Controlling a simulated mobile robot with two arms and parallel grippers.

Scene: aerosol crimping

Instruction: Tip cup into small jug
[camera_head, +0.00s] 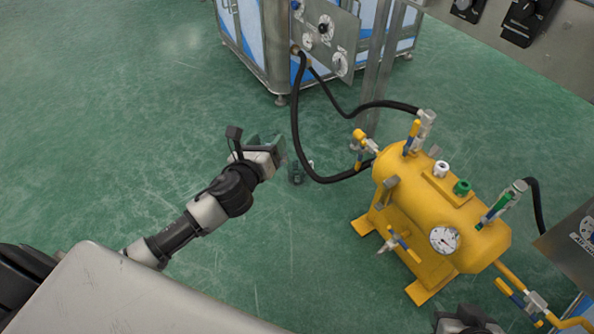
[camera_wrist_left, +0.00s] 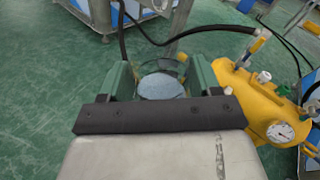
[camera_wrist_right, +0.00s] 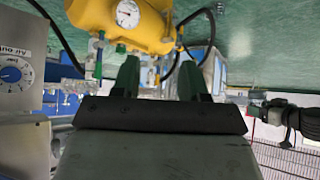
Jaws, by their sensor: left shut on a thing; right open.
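My left gripper (camera_head: 268,149) is held out over the green floor. In the left wrist view (camera_wrist_left: 160,82) its green fingers are shut on a clear cup (camera_wrist_left: 172,68) between them. A pale blue round surface shows inside the cup. In the head view the cup cannot be made out clearly. My right gripper shows only in part at the bottom edge of the head view. In the right wrist view (camera_wrist_right: 160,80) its fingers are apart with nothing seen between them.
A yellow tank (camera_head: 435,205) with valves and a gauge stands to the right. Black hoses (camera_head: 297,125) run from it to a machine panel (camera_head: 328,35) at the back. A panel with a dial (camera_wrist_right: 18,80) is at the left of the right wrist view. Floor around my left gripper is mostly open.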

